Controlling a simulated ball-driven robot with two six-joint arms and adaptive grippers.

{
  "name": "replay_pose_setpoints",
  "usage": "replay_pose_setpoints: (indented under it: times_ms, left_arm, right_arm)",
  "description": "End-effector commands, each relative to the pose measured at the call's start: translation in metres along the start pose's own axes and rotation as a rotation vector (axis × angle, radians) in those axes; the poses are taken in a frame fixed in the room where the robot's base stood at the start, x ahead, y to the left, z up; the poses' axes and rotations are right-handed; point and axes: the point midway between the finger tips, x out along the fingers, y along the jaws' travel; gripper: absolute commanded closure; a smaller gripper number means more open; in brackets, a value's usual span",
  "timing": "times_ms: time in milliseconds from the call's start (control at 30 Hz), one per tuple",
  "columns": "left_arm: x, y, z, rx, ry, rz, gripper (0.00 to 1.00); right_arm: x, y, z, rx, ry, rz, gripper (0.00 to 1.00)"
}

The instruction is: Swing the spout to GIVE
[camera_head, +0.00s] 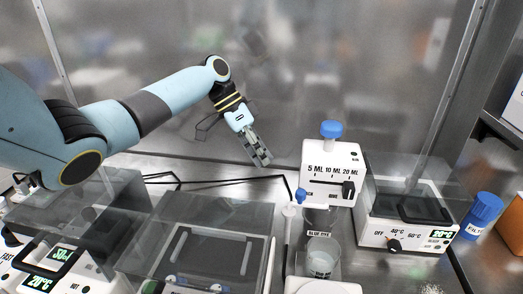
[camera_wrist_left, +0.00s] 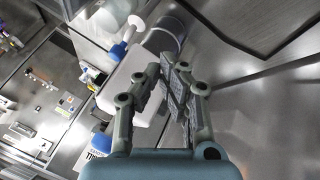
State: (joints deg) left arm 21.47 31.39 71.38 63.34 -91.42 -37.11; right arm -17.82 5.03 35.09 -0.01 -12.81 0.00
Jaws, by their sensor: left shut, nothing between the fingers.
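The white dispenser (camera_head: 330,172) stands right of centre in the head view, marked 5, 10 and 20 ML, with a blue knob (camera_head: 331,130) on top and a black slider on its front. A small spout with a blue cap (camera_head: 300,196) is at its lower left; I cannot read GIVE there. The dispenser (camera_wrist_left: 128,78) also shows in the left wrist view, left of the fingers. My right gripper is out of view.
Clear-covered devices (camera_head: 195,240) fill the lower left. A clear panel stands behind; the metal surface left of the dispenser is mostly free.

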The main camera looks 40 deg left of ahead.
Motion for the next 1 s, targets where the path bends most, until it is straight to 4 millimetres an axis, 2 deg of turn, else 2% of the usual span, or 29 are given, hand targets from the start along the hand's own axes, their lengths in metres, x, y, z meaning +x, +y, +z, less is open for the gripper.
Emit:
replay_pose_setpoints:
  times_ms: [167,300,400,600,1000]
  left_arm:
    - [0.040,0.002,-0.001,-0.001,0.000,0.004,1.00]
    - [0.068,0.002,-0.001,-0.001,0.001,0.003,1.00]
    - [0.073,0.018,0.000,0.001,-0.001,0.003,1.00]
    - [0.085,0.032,0.002,0.002,-0.001,0.000,1.00]
    - [0.088,0.033,0.002,0.001,0.000,-0.001,1.00]
  right_arm:
    - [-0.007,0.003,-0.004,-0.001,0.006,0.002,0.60]
    - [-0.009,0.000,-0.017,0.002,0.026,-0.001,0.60]
    - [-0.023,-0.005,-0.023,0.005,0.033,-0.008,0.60]
    - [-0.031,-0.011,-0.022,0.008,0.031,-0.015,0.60]
    - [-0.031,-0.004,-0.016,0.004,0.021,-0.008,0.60]
